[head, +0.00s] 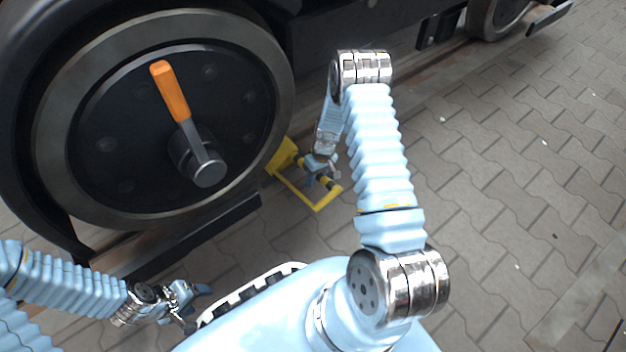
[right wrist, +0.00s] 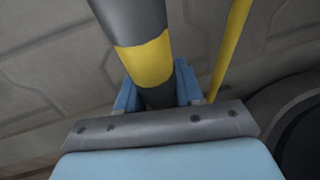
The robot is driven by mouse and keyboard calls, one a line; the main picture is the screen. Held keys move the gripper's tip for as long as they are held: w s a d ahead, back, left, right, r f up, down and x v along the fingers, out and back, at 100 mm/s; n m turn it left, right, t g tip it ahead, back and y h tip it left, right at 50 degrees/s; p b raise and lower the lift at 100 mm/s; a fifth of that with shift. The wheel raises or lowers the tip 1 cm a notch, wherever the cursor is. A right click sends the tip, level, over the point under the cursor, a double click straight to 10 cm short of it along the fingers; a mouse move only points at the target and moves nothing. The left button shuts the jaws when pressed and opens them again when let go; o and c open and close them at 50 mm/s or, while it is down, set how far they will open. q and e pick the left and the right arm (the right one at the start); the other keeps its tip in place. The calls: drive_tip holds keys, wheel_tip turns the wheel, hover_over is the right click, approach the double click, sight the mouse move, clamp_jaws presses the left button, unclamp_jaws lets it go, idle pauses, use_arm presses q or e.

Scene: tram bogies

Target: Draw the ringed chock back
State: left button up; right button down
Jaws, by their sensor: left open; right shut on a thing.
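A yellow chock (head: 283,156) sits low beside the right side of the big wheel (head: 262,82), on the rail side of the paving. I cannot tell if it touches the wheel. A yellow frame (head: 318,205) and a black and yellow striped bar (head: 330,184) reach from it towards me. My right gripper (head: 321,177) is shut on the striped bar. In the right wrist view the striped bar (right wrist: 146,62) runs down between the blue fingers (right wrist: 158,92), with a thin yellow rod (right wrist: 231,45) to its right. My left gripper (head: 193,298) is open and empty at the lower left.
An orange-handled lever (head: 170,92) sticks out from the wheel's hub. A dark rail (head: 195,232) runs along under the wheel. Grey paving (head: 500,170) to the right is open and clear. A second wheel (head: 492,15) stands at the far top right.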

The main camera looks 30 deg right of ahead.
drive_tip(key=c, duration=0.8)
unclamp_jaws()
drive_tip(key=shift+d, duration=0.35)
wheel_tip(320, 180, up, 14)
drive_tip(key=d+p, duration=0.2)
drive_tip(key=p, duration=0.1)
drive_tip(key=shift+d+f, duration=0.2)
drive_tip(key=shift+d, duration=0.05)
drive_tip(key=s+a+f+m+y, duration=0.1)
drive_tip(key=s+a+f, duration=0.2)
drive_tip(key=s+a, duration=0.8)
drive_tip(key=s+a+f+m+y, duration=0.1)
drive_tip(key=s+a+f, duration=0.35)
drive_tip(key=a, duration=0.95)
wheel_tip(320, 180, up, 14)
drive_tip(key=s+a+p, duration=0.1)
drive_tip(key=s+p, duration=0.1)
drive_tip(key=p, duration=1)
drive_tip(key=shift+r+t+p, duration=0.2)
drive_tip(key=shift+t+p, duration=0.1)
drive_tip(key=shift+t, duration=0.1)
